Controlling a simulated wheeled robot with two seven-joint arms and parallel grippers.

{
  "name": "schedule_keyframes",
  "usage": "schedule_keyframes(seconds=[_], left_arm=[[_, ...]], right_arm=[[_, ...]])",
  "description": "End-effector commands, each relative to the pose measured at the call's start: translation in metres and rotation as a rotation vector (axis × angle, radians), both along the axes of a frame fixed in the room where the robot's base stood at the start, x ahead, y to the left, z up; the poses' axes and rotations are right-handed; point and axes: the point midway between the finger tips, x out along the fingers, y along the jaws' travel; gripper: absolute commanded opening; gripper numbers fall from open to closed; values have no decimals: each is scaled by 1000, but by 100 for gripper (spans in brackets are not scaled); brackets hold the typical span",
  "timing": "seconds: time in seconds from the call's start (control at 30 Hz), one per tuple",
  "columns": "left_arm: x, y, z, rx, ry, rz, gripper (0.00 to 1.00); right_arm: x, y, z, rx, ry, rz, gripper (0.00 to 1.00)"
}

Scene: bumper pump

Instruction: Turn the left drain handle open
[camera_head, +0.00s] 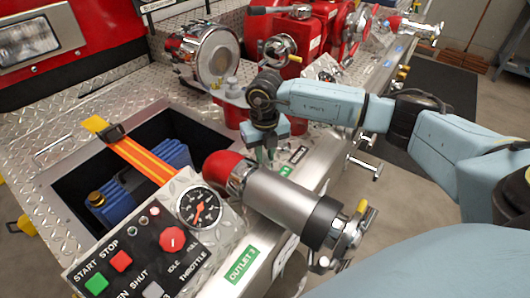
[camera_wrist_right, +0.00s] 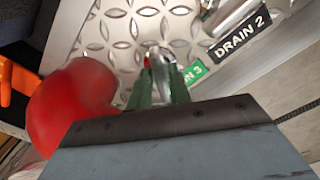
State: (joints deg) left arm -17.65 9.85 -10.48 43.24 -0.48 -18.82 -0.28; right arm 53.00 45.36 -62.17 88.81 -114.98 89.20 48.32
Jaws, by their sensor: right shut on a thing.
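A silver drain handle (camera_wrist_right: 160,62) stands on the diamond plate by a green label (camera_wrist_right: 194,74) whose visible part reads "N 3". My right gripper (camera_wrist_right: 160,88) is shut on this handle, with its green fingers on either side. In the head view, my right gripper (camera_head: 266,156) points down behind the red-capped outlet pipe, and the handle is mostly hidden there. Another silver handle (camera_wrist_right: 230,16) lies by the black "DRAIN 2" label (camera_wrist_right: 241,36). My left gripper is not in view.
A gauge (camera_head: 199,207) and button panel (camera_head: 130,255) are in front. An open well (camera_head: 65,205) lies left.

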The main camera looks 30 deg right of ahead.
Motion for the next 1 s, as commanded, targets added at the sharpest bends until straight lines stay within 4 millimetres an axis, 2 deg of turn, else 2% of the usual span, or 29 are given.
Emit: schedule_keyframes(seconds=[0.5,0.7,1.0], left_arm=[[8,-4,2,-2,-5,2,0],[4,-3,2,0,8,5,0],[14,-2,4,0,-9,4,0]], right_arm=[[1,0,1,-1,-5,433,0],[1,0,2,0,-5,532,0],[1,0,2,-1,-6,595,0]])
